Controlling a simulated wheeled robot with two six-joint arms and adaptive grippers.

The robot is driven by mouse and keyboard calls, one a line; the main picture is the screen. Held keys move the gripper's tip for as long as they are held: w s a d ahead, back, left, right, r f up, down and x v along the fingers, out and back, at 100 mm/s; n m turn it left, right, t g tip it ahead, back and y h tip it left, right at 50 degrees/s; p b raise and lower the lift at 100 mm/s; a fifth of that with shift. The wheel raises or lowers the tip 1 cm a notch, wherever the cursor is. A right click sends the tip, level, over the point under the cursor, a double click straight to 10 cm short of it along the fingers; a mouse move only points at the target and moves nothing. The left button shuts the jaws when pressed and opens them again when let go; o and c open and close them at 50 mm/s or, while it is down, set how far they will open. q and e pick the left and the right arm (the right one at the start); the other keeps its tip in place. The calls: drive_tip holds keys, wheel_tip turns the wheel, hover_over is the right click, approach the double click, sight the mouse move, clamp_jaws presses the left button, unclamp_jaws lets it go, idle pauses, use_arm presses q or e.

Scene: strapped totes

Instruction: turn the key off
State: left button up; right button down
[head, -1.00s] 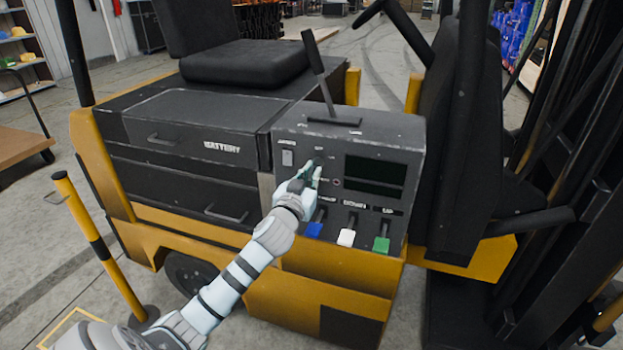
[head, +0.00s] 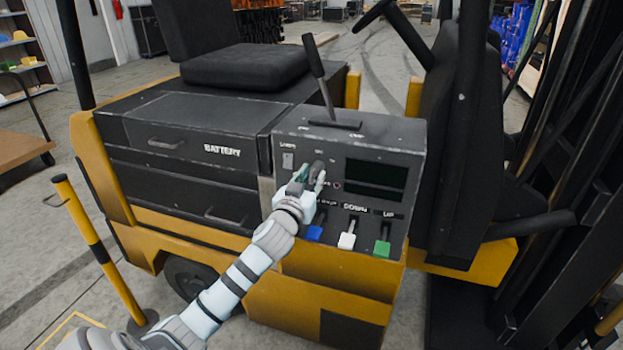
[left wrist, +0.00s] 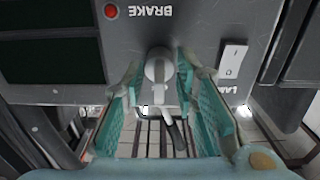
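The key (head: 318,168) sits in the upper left part of the dark control panel (head: 390,140) of the forklift, left of the two dark screens. In the left wrist view the grey key (left wrist: 158,68) stands out from the panel between my fingers. My left gripper (head: 308,182) is at the panel, just below and left of the key in the head view. In the left wrist view my left gripper (left wrist: 160,85) is open, its teal fingers on both sides of the key, with gaps showing. My right gripper is not in view.
A lamp switch (head: 288,160) is left of the key. A red light (left wrist: 110,11) is near the BRAKE label. Blue (head: 314,231), white (head: 347,238) and green (head: 382,246) levers stick out below. A tall black lever (head: 318,75) rises from the panel top.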

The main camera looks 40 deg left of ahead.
use_arm(q)
drive_tip(key=v, duration=1.2)
